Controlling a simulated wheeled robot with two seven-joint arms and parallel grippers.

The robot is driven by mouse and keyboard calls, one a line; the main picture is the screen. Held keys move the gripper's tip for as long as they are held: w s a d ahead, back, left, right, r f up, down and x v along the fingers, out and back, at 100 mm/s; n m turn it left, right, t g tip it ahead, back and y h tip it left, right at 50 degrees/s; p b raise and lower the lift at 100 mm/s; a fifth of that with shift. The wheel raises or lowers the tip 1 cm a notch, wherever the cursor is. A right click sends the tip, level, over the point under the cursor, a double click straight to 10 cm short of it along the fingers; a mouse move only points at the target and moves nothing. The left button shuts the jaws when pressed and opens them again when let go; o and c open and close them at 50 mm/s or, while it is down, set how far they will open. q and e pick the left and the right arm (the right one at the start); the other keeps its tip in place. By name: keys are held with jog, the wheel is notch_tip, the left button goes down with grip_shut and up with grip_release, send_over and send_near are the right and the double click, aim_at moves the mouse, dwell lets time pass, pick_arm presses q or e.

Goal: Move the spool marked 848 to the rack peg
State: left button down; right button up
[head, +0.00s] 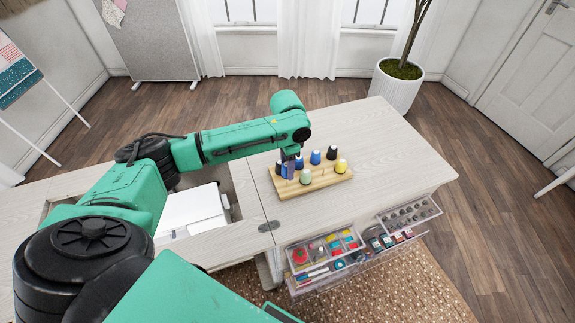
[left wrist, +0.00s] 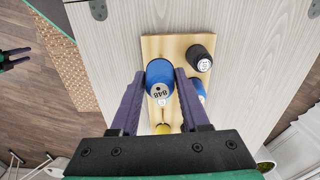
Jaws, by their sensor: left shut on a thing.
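The spool marked 848 (left wrist: 159,76) is blue, with its number on a pale end, in the left wrist view. My left gripper (left wrist: 160,93) is shut on it, one purple finger on each side. In the head view my left gripper (head: 290,167) is at the left end of the wooden rack (head: 318,185). The rack's bare wood also shows in the left wrist view (left wrist: 160,44), beneath the spool. The spool's lower end is hidden, so I cannot tell whether it sits on a peg. A dark gripper-like shape, probably my right gripper (left wrist: 14,58), shows at the left wrist view's edge.
Clear drawers (head: 325,256) stick out at the cabinet's front. The tabletop (head: 395,150) right of the rack is bare.

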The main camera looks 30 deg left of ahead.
pick_arm(q)
jog(key=shift+f, duration=0.1)
dwell(0.4)
jog(key=shift+f, duration=0.8)
jog(key=shift+f, duration=0.1)
jog(key=shift+f+b, duration=0.7)
jog(key=shift+f, duration=0.65)
